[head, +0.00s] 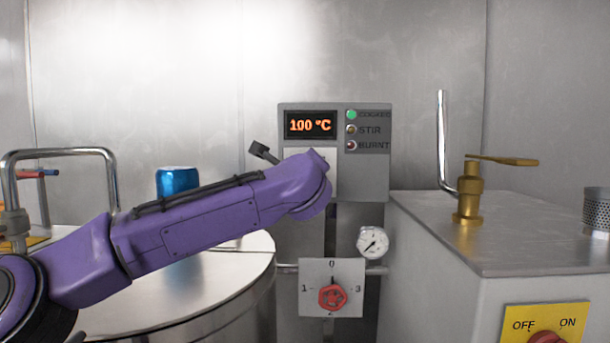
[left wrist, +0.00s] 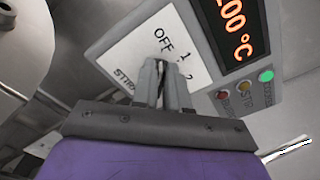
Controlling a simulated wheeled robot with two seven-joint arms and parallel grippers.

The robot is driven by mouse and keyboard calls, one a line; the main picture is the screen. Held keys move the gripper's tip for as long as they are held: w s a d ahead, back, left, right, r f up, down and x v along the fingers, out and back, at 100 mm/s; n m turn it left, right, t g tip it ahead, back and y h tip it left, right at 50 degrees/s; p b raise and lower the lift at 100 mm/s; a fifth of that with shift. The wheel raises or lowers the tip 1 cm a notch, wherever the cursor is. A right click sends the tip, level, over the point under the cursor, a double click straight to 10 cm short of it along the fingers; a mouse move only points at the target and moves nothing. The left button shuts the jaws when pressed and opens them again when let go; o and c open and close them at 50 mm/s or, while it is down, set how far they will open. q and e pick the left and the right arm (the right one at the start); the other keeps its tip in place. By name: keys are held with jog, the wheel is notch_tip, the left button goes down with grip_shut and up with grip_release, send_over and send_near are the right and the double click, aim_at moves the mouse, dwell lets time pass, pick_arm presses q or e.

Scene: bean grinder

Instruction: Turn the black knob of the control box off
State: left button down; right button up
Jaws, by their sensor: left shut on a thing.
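The grey control box (head: 384,108) stands against the back wall in the head view, its display reading 100 °C. My purple left arm reaches from the left to its white knob panel and hides the knob there. In the left wrist view the white panel (left wrist: 140,45) shows OFF, 1, 2 and part of STIR. My left gripper (left wrist: 166,72) is against this panel, its fingers shut on the black knob. The knob is almost wholly hidden between the fingers, so its pointing direction cannot be told. My right gripper is not in view.
Below the box are a red knob (head: 332,297) on a 0-to-3 plate and a round gauge (head: 372,243). A large metal drum (head: 235,265) stands at left. A steel cabinet (head: 500,230) with a brass valve (head: 469,195) stands close at right.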

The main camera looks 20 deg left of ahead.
pick_arm(q)
jog(key=c, duration=1.1)
grip_release()
jog(key=shift+c, duration=0.2)
jog(key=b+v, duration=0.3)
jog(key=v, duration=0.7)
jog(key=shift+s, duration=0.3)
